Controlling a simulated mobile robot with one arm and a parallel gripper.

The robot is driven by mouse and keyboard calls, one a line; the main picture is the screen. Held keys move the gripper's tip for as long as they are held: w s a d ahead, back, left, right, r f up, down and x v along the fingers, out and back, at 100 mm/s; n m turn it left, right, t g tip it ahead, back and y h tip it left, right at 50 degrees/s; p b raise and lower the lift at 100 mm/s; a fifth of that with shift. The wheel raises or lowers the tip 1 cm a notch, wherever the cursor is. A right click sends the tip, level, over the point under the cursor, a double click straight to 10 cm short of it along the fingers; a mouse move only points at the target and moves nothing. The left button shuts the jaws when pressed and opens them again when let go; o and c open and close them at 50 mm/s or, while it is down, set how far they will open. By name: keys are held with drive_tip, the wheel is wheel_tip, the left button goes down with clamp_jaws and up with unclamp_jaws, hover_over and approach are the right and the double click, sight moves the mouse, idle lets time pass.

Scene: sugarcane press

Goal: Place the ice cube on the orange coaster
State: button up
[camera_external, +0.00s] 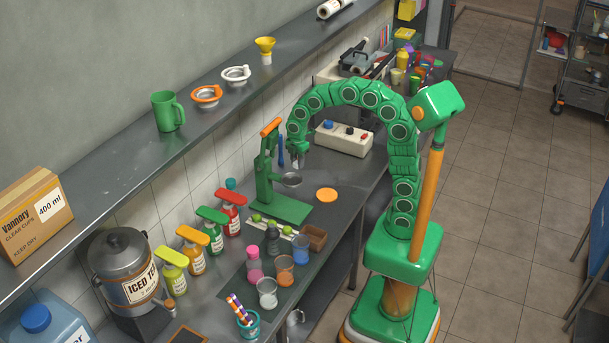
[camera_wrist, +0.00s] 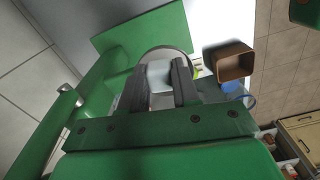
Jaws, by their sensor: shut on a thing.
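My gripper (camera_external: 297,155) hangs above the round metal cup of the green press (camera_external: 282,205). In the wrist view its two dark fingers (camera_wrist: 160,86) are shut on a whitish ice cube (camera_wrist: 159,75). The round metal cup (camera_wrist: 184,58) shows just behind the cube; whether the cube touches it I cannot tell. In the external view the cube is too small to make out clearly. The flat orange coaster (camera_external: 327,195) lies bare on the grey counter, right of the press and lower than my gripper. I do not see the coaster in the wrist view.
A white control box (camera_external: 344,139) stands behind the press. A brown square container (camera_external: 314,237), glasses and a tray with green limes stand in front of it. Syrup bottles (camera_external: 232,213) line the wall side. The counter around the coaster is clear.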

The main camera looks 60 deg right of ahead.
drive_tip(key=s+d+f+n, duration=0.3)
drive_tip(key=d+f, duration=0.4)
drive_tip(key=f, duration=0.1)
drive_tip(key=n, duration=0.4)
hover_over(327, 194)
wheel_tip(327, 194, down, 8)
drive_tip(key=shift+w+d+f, duration=0.1)
drive_tip(key=shift+d+f, duration=0.05)
drive_tip(key=shift+f, duration=3.25)
drive_tip(key=shift+f+m, duration=0.1)
drive_tip(key=shift+m, duration=0.2)
drive_tip(key=o, duration=1)
